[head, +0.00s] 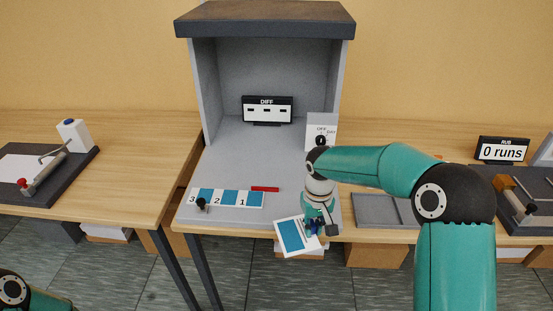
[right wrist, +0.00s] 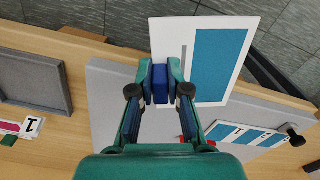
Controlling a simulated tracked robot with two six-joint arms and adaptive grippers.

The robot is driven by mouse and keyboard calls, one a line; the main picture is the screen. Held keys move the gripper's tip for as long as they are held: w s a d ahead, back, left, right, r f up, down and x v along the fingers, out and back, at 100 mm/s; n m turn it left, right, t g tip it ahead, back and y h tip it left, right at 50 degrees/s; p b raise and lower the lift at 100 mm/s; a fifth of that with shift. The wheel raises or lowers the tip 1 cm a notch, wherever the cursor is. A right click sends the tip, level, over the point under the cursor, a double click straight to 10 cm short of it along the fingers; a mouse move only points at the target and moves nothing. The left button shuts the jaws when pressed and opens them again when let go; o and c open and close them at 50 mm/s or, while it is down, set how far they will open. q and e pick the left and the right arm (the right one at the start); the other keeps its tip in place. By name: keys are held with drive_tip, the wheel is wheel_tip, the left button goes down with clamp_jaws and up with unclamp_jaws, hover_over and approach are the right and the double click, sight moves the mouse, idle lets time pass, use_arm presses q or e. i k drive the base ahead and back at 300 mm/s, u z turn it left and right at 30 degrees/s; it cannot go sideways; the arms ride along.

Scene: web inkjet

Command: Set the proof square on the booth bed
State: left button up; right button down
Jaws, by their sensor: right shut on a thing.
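The proof square (head: 291,236) is a white card with a large blue patch and a grey strip. My right gripper (head: 314,222) is shut on it at its right side in the head view. In the right wrist view, the fingertips (right wrist: 160,86) close on a dark blue block at the edge of the proof square (right wrist: 220,55). The card is tilted and overhangs the front edge of the booth bed (head: 255,147). Any gap beneath it is hard to judge. The grey bed also shows in the right wrist view (right wrist: 107,110). My left gripper is out of view.
On the bed lie a numbered blue-and-white strip (head: 230,198) with a black knob and a red bar (head: 265,189). A DIFF display (head: 267,110) stands at the back, a switch box (head: 321,131) at the right. A grey tray (head: 378,210) lies right of the booth. The bed's middle is clear.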

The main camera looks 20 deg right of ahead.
sight(267, 175)
drive_tip(key=u, duration=0.05)
drive_tip(key=i, duration=0.9)
drive_tip(key=u, duration=0.35)
